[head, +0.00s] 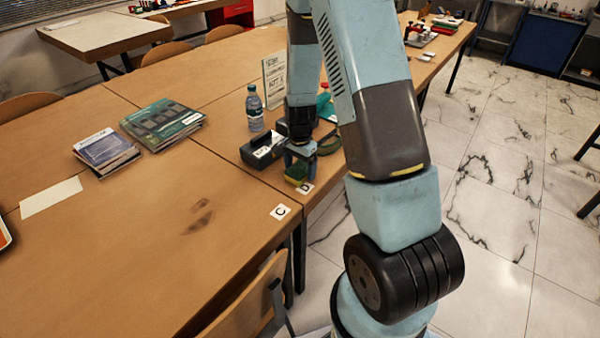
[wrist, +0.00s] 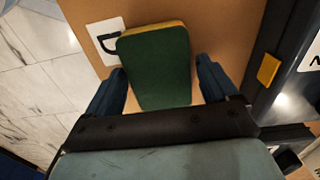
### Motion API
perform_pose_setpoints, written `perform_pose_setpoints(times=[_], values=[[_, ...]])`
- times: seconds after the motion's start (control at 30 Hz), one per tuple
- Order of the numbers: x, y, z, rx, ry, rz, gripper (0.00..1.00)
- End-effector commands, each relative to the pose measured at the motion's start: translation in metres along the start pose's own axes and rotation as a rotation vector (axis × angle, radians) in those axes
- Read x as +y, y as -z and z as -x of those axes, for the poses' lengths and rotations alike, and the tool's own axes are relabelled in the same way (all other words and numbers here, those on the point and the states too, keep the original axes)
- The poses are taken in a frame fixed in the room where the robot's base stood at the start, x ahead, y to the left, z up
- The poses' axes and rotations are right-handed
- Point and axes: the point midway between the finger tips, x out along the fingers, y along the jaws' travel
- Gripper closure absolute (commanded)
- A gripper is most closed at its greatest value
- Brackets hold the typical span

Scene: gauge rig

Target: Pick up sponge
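The sponge (wrist: 160,66) is green on top with a yellow layer along its edge. It lies on the wooden table near the edge, beside the white card marked D (head: 305,188). In the head view the sponge (head: 296,172) shows small, below my gripper (head: 299,160). In the wrist view my gripper (wrist: 165,88) is open, with one finger on each side of the sponge and a gap to each finger. I cannot tell how high the fingertips are above the table.
A dark box (head: 262,149) with a white label stands close to the left of my gripper. A water bottle (head: 254,108) and an upright sign (head: 274,80) stand behind. Books (head: 163,124) lie further left. The table front near card C (head: 280,212) is clear.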

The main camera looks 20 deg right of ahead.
Motion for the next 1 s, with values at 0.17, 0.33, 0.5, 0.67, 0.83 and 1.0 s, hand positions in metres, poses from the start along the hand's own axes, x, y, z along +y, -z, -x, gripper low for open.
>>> perform_pose_setpoints(times=[0.17,0.33,0.5,0.67,0.83,1.0], values=[[0.0,0.0,0.0,0.0,0.0,0.0,0.31],[0.0,0.0,0.0,0.0,0.0,0.0,0.47],[0.0,0.0,0.0,0.0,0.0,0.0,0.63],[0.0,0.0,0.0,0.0,0.0,0.0,0.65],[-0.001,0.001,0.007,0.002,0.002,0.0,0.65],[-0.001,0.001,0.028,0.003,0.004,0.001,0.65]])
